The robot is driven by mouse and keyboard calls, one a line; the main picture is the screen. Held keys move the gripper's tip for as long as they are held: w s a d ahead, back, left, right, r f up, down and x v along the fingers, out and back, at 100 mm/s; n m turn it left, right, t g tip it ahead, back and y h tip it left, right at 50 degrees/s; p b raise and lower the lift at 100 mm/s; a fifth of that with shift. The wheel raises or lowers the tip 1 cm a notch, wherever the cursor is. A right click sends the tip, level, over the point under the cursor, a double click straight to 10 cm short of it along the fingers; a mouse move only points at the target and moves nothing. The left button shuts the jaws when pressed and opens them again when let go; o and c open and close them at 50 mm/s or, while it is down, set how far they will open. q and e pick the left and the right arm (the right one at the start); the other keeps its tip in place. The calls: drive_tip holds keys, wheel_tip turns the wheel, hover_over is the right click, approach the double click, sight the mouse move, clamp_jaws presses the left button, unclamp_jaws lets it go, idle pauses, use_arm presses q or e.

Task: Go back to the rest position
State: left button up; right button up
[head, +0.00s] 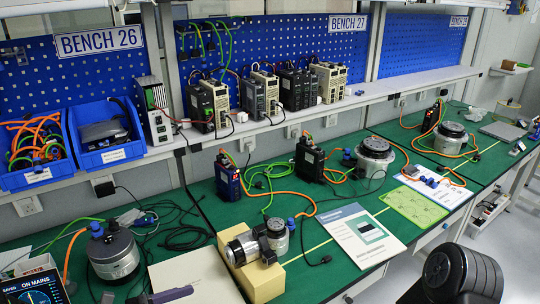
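Neither of my grippers can be made out. A black rounded part at the bottom right edge looks like a link of my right arm; its gripper is out of frame. On the green bench (345,274), a silver and black actuator (246,247) lies on a yellow block (262,281), with a small silver actuator (277,236) beside it. A larger grey actuator (113,254) stands at the left with an orange cable. Two more round actuators, one in the middle (374,158) and one at the far right (450,138), stand further back.
A shelf (425,84) carries drive units (208,104) and two blue bins (38,178) below blue pegboards. Loose cables lie across the bench. A booklet (350,231) and green mat (413,206) lie near the front edge. A lit screen (32,290) stands bottom left.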

use_arm(q)
drive_tip(key=s+d+f+m+g+y+b, duration=0.2)
drive_tip(key=s+f+m, duration=0.4)
drive_tip(key=f, duration=0.6)
drive_tip(key=s+d+f+m+g+y+b, duration=0.2)
drive_tip(key=s+d+f+m+y, duration=0.3)
drive_tip(key=f+m, duration=0.4)
drive_tip(key=s+d+f+m+g+y+b, duration=0.3)
drive_tip(key=s+f+m, duration=0.3)
drive_tip(key=f, duration=0.9)
drive_tip(key=shift+s+d+f+m+y+b, duration=0.15)
drive_tip(key=shift+s+d+m+y+b, duration=0.2)
drive_tip(key=shift+d+m+b, duration=0.55)
drive_tip(key=shift+w+a+p, duration=0.1)
drive_tip(key=shift+a+p, duration=0.05)
drive_tip(key=shift+p, duration=0.2)
